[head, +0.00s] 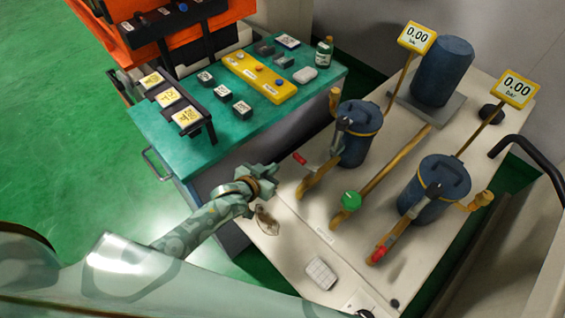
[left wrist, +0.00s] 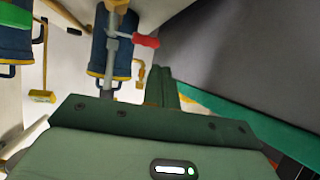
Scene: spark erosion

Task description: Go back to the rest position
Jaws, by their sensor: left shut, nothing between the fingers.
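My left gripper (head: 266,171) is shut and empty. It hangs over the left edge of the pale table (head: 325,249), in front of the teal cart (head: 186,156). In the left wrist view its shut green fingers (left wrist: 161,88) point toward the gap beside the table. A red-handled valve (head: 300,159) on the pipe of the nearer blue canister (head: 359,134) is close to the gripper, apart from it; the red handle also shows in the left wrist view (left wrist: 146,41). My right gripper is not in view.
A green knob (head: 351,200) and a second blue canister (head: 433,190) stand on the table. Two yellow gauges (head: 417,38) read 0.00. The cart holds a yellow block tray (head: 259,77) and small blocks. Green floor (head: 60,130) is free at left.

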